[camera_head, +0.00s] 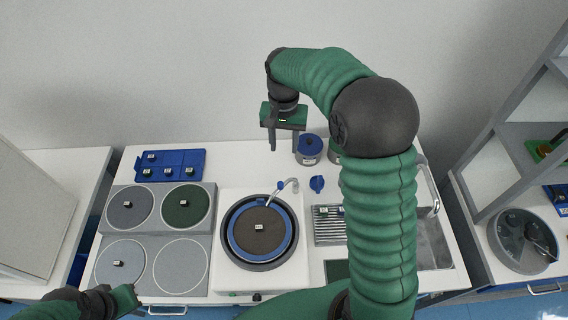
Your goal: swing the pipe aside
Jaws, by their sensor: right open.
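The pipe (284,186) is a thin, bent silver tube. It rises from the white machine (300,265) behind the round blue-rimmed polishing disc (289,240), and its free end hangs over the disc's back edge. A small dark sample (259,229) with a white label sits on the disc. My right gripper (284,148) is open and empty, fingers pointing down, behind and above the pipe and apart from it. My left gripper (128,301) shows only partly at the lower left, and its fingers are unclear.
Left of the machine is a grey block with several round pads (181,265). A blue tray (190,158) of samples lies behind it. A blue-lidded jar (309,148) stands close right of my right gripper. A slatted rack (328,231) and a sink (434,246) are at the right.

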